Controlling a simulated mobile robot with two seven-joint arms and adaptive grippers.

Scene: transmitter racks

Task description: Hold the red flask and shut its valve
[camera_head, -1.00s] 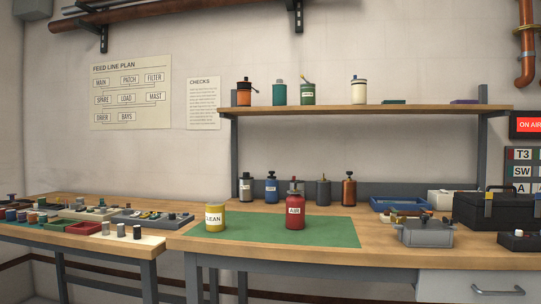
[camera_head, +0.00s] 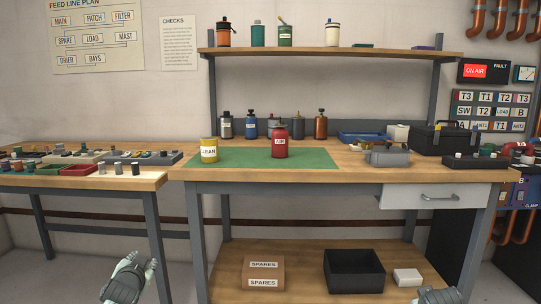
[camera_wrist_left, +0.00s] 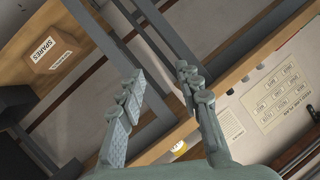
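The red flask (camera_head: 280,145) with a white label stands upright on the green mat (camera_head: 318,158) on the workbench. Its valve is at its top and is too small to read as open or shut. My left gripper (camera_head: 141,263) is low at the bottom left, in front of the bench and far from the flask. In the left wrist view its fingers (camera_wrist_left: 159,72) are apart with nothing between them. My right gripper (camera_head: 438,293) shows only in part at the bottom right edge, away from the flask; its fingers are not clear.
A yellow LEAN can (camera_head: 209,151) stands left of the flask on the mat. Several bottles stand close behind. A grey box (camera_head: 387,155) is to the right. A shelf (camera_head: 330,51) overhangs the back. The mat's front is clear.

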